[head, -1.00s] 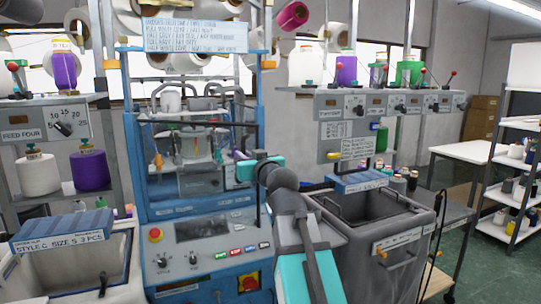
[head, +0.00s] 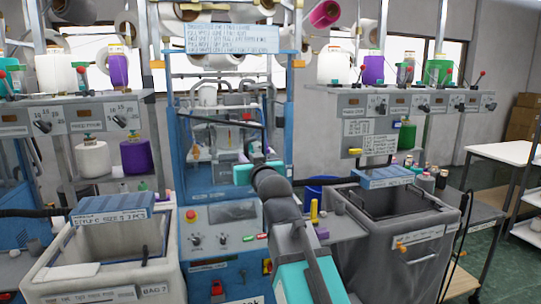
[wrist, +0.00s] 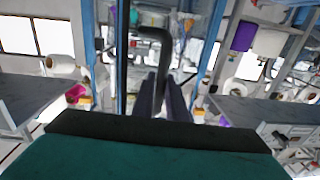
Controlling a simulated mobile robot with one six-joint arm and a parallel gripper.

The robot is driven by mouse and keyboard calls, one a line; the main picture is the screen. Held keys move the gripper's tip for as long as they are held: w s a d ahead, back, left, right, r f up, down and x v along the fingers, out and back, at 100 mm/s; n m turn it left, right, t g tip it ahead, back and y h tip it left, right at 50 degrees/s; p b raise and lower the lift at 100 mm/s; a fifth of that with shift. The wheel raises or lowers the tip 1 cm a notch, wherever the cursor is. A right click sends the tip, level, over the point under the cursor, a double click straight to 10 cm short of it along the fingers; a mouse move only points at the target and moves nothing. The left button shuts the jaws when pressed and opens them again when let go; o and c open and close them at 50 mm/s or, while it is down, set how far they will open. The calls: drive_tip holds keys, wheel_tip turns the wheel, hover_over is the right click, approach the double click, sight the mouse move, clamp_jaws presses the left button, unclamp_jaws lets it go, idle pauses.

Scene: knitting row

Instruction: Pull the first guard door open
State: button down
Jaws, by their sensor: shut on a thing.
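The knitting machine in a blue frame (head: 283,150) stands at the middle of the head view. Its first guard door has a dark-edged frame (head: 225,121) in front of the machine's inside. My gripper (head: 243,157) is before that door, with the teal wrist behind it. In the wrist view my gripper's dark fingers (wrist: 162,98) are closed around the end of a dark bent handle (wrist: 154,33). The grip point itself is partly hidden by the fingers. The door's exact angle is hard to tell.
A control panel (head: 222,238) with buttons lies below the door. A grey bin (head: 408,245) stands on the right and a pale bin (head: 65,262) on the left. Yarn cones (head: 136,156) sit on shelves. A white table (head: 505,152) is at far right.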

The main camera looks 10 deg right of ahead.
drive_tip(key=shift+s+a+r, duration=0.2)
drive_tip(key=shift+a+r, duration=0.05)
drive_tip(key=shift+a, duration=0.35)
drive_tip(key=shift+d, duration=0.1)
drive_tip(key=c, duration=2.1)
unclamp_jaws()
drive_tip(key=o, duration=0.3)
drive_tip(key=shift+w+f, duration=0.1)
drive_tip(key=shift+f, duration=0.05)
drive_tip(key=shift+o, duration=0.2)
drive_tip(key=shift+f, duration=0.1)
